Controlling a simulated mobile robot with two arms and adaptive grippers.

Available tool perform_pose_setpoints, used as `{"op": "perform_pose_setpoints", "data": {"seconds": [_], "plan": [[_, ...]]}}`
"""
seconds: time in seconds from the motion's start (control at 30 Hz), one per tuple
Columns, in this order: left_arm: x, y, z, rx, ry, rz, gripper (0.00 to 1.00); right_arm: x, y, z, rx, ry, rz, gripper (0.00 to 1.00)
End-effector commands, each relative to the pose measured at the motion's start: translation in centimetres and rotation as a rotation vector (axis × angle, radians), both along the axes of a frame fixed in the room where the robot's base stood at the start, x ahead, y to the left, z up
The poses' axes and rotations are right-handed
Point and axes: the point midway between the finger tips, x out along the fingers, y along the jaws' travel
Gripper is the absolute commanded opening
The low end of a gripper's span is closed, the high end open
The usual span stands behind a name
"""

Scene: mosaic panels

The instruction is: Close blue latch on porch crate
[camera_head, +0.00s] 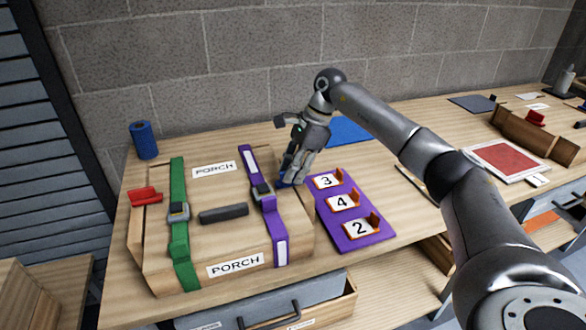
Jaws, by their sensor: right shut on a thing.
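The porch crate (233,190) is a wooden case on the workbench with two "PORCH" labels, a dark handle and green and purple straps. The blue latch (281,183) is on the crate's right side, mostly hidden by my right gripper. My right gripper (289,180) points down at that side and is shut on the blue latch. The latch's exact position is hidden by the fingers. A red latch (145,195) sticks out at the crate's left side. My left gripper is not in view.
A purple board (352,238) with cards numbered 3, 4 and 2 lies right of the crate. A blue cylinder (144,140) stands behind left. A blue flat piece (350,129) lies behind my gripper. A red panel (502,158) and wooden block (535,134) are farther right.

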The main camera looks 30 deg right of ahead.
Motion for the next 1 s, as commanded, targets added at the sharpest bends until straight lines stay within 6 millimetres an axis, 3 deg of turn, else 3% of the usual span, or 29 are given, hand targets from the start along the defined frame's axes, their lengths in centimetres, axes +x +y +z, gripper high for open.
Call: {"op": "perform_pose_setpoints", "data": {"seconds": [0.57, 0.6, 0.63, 1.0], "plan": [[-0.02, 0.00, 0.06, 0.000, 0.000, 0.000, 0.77, 0.07, -0.07, 0.23, -0.001, -0.007, 0.027, 0.00], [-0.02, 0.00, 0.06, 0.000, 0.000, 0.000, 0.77, 0.07, -0.07, 0.23, -0.001, -0.007, 0.026, 0.28], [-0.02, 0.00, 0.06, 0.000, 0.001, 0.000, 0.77, 0.07, -0.07, 0.23, -0.001, -0.007, 0.026, 0.32], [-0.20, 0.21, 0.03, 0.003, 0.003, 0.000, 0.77, -0.02, -0.19, 0.42, -0.001, -0.003, 0.027, 0.32]]}}
